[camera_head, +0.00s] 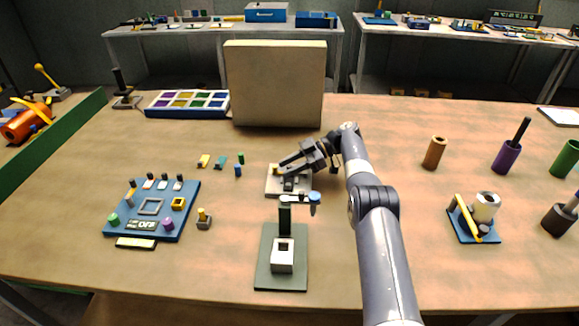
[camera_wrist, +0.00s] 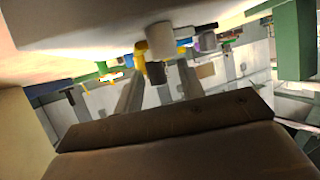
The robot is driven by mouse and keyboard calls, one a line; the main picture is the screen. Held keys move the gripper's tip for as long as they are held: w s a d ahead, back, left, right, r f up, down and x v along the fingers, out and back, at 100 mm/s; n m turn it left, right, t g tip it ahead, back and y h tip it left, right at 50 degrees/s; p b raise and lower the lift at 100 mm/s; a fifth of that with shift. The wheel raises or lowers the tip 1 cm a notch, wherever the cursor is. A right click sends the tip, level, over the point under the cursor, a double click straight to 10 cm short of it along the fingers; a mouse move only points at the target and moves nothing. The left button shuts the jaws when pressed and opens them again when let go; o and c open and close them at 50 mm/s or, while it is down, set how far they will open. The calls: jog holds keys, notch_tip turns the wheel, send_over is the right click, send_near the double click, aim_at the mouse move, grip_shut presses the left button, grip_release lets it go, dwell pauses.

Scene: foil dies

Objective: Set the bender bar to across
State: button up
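A small device on a pale base plate (camera_head: 273,188) stands mid-table and looks like the bender. Dark parts sit on its plate, but my gripper covers much of it, so I cannot make out how its bar is turned. My gripper (camera_head: 285,167) reaches in from the right, low over this device, with its fingers apart. In the wrist view my gripper (camera_wrist: 158,88) shows two grey fingers with a gap between them. A pale cylinder and a dark piece show near the gap there. I cannot tell whether the fingers touch anything.
A press-like stand with a dark green base (camera_head: 264,276) is just in front. A blue board (camera_head: 190,213) with knobs lies left. A tall beige block (camera_head: 275,85) stands behind, beside a compartment tray (camera_head: 187,104). A brown cylinder (camera_head: 434,153) stands right.

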aim_at(290, 166)
jog(key=shift+r, duration=0.6)
notch_tip(290, 166, up, 9)
jog(key=p, duration=0.5)
jog(key=shift+f, duration=0.1)
jog(key=shift+f, duration=0.1)
notch_tip(290, 166, down, 2)
jog(key=shift+f+b, duration=0.1)
jog(key=shift+b, duration=1.15)
notch_tip(290, 166, down, 8)
jog(key=shift+r+b, duration=0.15)
jog(key=shift+b, duration=1.05)
